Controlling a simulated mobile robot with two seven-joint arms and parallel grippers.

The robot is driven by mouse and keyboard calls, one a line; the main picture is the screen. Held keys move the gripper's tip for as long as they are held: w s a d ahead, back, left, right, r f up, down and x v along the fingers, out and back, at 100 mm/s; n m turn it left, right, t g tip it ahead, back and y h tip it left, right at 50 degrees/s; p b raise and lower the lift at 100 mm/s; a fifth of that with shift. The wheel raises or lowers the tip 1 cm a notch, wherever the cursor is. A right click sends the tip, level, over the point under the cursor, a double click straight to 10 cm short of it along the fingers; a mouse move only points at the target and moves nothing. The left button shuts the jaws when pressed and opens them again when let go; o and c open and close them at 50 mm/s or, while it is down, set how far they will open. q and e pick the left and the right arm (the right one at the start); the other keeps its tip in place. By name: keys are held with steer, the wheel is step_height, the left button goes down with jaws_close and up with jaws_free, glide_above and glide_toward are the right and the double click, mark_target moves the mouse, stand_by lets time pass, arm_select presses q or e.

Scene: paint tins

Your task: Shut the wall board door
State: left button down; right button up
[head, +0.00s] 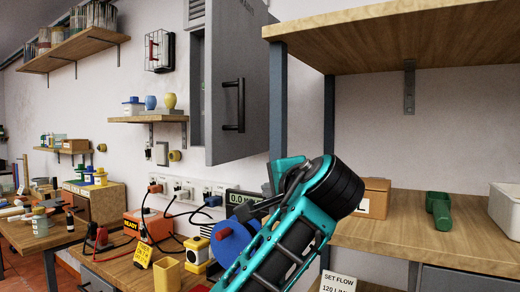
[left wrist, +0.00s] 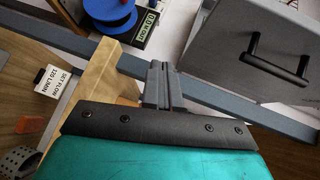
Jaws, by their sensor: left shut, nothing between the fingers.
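The grey wall board (head: 196,75) hangs on the wall, and its grey door (head: 255,70) stands open, swung out from the box with a dark gap at its left side. The door carries a black bar handle (head: 240,105). In the left wrist view the door (left wrist: 230,75) and handle (left wrist: 280,60) are at the upper right. My left gripper (head: 246,211), on the teal arm, is below the door and apart from it. In the left wrist view its fingers (left wrist: 158,88) are shut and empty. My right gripper is not in view.
A wooden shelf unit (head: 400,35) with grey-blue posts stands right of the door, close to my left arm. A blue spool (head: 235,243), a meter (head: 243,198) and a yellow-black item (head: 196,250) are on the bench below.

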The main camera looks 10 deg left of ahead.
arm_select(q)
step_height(320, 180, up, 12)
steer(key=s+d+t+y, duration=0.1)
steer(key=s+y, duration=0.1)
steer(key=y, duration=0.1)
steer(key=p+x, duration=0.2)
steer(key=x, duration=0.7)
steer(key=shift+w, duration=0.25)
steer(key=shift+a, duration=0.25)
